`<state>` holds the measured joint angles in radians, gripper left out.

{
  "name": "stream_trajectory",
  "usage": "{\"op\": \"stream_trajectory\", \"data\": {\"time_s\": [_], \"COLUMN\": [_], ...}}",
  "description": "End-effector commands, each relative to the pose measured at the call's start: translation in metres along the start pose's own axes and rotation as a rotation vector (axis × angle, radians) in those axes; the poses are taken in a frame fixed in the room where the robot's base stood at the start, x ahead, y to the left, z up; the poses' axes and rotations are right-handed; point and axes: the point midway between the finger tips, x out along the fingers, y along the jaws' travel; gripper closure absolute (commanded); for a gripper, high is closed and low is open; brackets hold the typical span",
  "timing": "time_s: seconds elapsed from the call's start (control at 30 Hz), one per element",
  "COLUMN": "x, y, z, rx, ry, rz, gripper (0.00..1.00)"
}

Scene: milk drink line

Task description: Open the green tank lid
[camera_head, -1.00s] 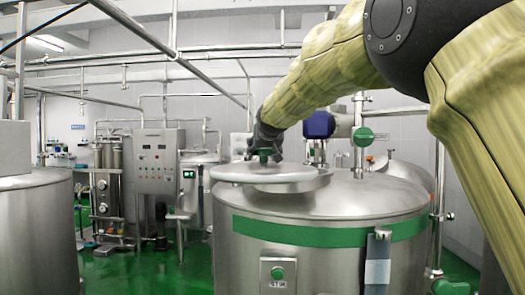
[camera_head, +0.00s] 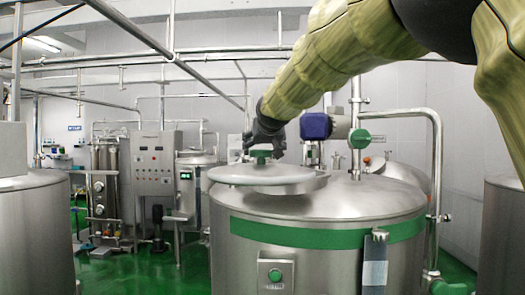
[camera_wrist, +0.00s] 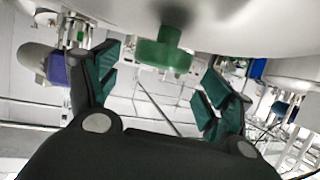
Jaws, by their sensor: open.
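The steel tank (camera_head: 315,268) with a green band (camera_head: 300,234) stands at centre right in the head view. Its round pale lid (camera_head: 235,175) lies over the raised round opening on top, roughly level. A green knob (camera_head: 261,154) stands on the lid; it also shows in the wrist view (camera_wrist: 165,54), at top centre. My gripper (camera_head: 266,142) is just above and beside the knob in the head view. In the wrist view my gripper (camera_wrist: 157,76) is open, its green-padded fingers on either side of the knob with gaps. No contact is visible.
A blue-and-steel motor unit (camera_head: 317,126) and a pipe with a green cap (camera_head: 359,138) stand behind the lid. A vertical pipe (camera_head: 437,190) runs at the tank's right. Other steel tanks stand at far left (camera_head: 35,235) and right (camera_head: 500,240).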

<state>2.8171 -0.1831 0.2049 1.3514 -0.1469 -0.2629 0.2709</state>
Motion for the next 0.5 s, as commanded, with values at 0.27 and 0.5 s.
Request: {"op": "stream_trajectory", "data": {"time_s": [0.27, 0.5], "x": [-0.044, -0.069], "y": [0.001, 0.002], "z": [-0.001, -0.001], "rx": [0.001, 0.001], "ry": [0.003, 0.002], "rz": [0.001, 0.0], "gripper": [0.19, 0.19]}}
